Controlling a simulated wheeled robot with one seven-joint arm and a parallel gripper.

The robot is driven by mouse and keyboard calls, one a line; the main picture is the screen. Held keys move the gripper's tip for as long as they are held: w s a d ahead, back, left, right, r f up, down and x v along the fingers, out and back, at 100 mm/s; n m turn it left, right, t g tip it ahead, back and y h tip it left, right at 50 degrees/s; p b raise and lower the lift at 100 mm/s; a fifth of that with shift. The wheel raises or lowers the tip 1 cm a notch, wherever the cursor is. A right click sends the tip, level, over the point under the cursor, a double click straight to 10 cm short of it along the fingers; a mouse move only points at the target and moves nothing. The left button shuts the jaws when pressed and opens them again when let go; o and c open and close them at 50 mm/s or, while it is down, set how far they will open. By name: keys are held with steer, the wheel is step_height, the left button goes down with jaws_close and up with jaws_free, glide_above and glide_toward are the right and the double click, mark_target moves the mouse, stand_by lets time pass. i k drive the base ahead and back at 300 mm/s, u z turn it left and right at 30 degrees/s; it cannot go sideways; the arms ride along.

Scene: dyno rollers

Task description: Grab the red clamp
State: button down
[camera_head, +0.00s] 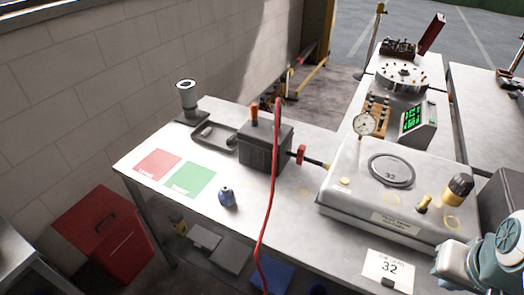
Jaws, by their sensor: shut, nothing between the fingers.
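A small red clamp-like piece (300,155) sits on a short dark rod between the dark grey box (262,150) and the white machine (385,190). A red cable (268,215) rises to the top of the grey box and hangs down over the table's front edge; its upper end is too small to tell whether it is a clamp. Part of my arm shows at the lower right, over the right end of the white machine. My gripper's fingers are not in view.
The steel table (290,210) holds red (158,164) and green (190,179) mats, a small blue object (227,196) and a card marked 32 (388,268). A dial gauge (364,124) stands behind the machine. A red bin (104,228) stands below left.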

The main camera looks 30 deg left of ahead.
mark_target(300, 152)
steer(key=u, duration=1.05)
steer(key=k, duration=1.35)
steer(key=u, duration=0.7)
steer(key=i, duration=1.45)
steer(key=z, duration=0.8)
steer(key=i, duration=0.25)
steer(key=z, duration=0.25)
